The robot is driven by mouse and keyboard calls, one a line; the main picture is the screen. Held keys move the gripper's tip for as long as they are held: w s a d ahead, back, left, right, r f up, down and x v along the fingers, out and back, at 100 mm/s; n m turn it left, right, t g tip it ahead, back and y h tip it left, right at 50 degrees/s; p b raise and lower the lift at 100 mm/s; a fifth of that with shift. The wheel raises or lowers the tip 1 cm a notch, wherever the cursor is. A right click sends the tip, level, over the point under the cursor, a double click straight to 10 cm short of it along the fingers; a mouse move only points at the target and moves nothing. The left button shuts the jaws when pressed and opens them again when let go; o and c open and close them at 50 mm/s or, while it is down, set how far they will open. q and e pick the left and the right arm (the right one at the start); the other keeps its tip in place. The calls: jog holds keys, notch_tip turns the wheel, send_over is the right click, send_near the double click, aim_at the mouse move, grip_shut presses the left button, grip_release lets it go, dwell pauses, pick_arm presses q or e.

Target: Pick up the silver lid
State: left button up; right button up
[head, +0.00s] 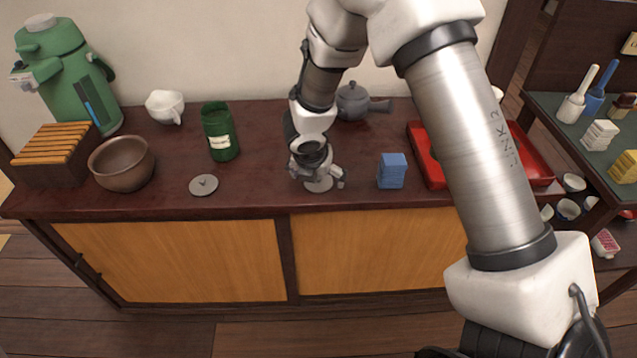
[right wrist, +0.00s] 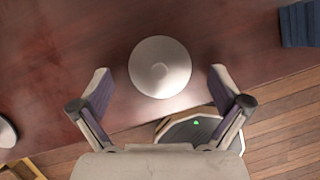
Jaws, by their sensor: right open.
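I cannot tell the exact height left between fingertips and counter. My left gripper is not in view.
A second grey lid (head: 203,186) lies to the left. Blue blocks (head: 392,172) and a red tray (head: 425,160) are to the right. A dark teapot (head: 352,103) stands behind.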

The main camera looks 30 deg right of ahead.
jog(key=c, duration=1)
jog(key=shift+a, duration=0.1)
jog(key=shift+c, duration=0.7)
jog(key=shift+s, duration=0.1)
